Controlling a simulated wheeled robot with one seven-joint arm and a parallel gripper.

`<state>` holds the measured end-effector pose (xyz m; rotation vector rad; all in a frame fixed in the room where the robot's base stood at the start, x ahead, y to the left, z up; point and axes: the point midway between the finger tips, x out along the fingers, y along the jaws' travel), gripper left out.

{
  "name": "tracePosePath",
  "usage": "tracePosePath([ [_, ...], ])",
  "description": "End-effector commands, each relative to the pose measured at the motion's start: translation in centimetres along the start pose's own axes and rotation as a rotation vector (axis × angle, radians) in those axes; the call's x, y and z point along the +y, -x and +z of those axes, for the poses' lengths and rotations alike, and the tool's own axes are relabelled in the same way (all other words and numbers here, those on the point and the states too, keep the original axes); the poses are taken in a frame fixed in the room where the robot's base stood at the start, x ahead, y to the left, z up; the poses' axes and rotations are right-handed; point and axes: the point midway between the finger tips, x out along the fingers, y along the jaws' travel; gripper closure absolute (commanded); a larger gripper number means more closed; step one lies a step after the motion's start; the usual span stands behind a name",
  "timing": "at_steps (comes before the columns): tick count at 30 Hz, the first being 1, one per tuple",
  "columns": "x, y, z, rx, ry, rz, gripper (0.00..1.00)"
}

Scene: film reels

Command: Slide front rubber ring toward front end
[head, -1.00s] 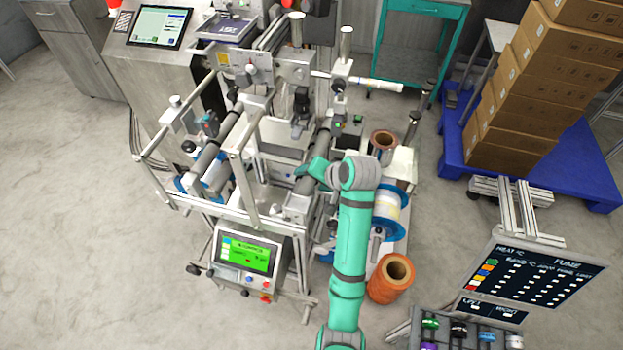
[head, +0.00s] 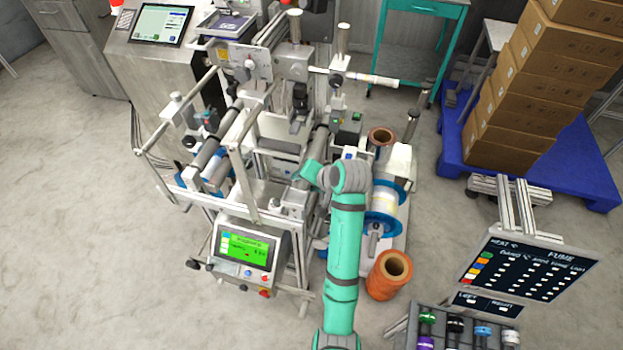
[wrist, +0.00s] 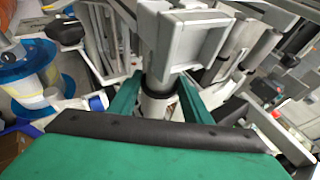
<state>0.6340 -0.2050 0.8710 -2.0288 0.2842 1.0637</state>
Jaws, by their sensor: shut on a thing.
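My gripper (wrist: 160,95) shows in the wrist view with its two green fingers on either side of a pale roller (wrist: 160,107). A dark band, which looks like the rubber ring (wrist: 160,86), goes around the roller between the fingertips, and the gripper is shut on it. A grey block (wrist: 185,38) sits just beyond and hides the far part of the roller. In the head view, my arm reaches into the machine, and my own wrist hides the fingertips and the ring. I cannot tell how far the ring is from the roller's front end.
A control panel with a green screen (head: 245,247) stands at the machine's front. A blue-flanged reel (head: 382,224) and an orange roll (head: 389,275) are right of my arm. Rails and rollers crowd the gripper. Boxes (head: 545,90) stand on a blue pallet (head: 600,189) at right.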

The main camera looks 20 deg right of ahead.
Motion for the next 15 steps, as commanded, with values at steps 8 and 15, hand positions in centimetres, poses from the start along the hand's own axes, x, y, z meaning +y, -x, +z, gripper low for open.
tracePosePath([
  [8, -0.56, -0.08, 0.59, -0.002, 0.006, -0.002, 0.96],
  [15, -0.54, -0.07, 0.56, -0.001, 0.005, -0.002, 0.37],
])
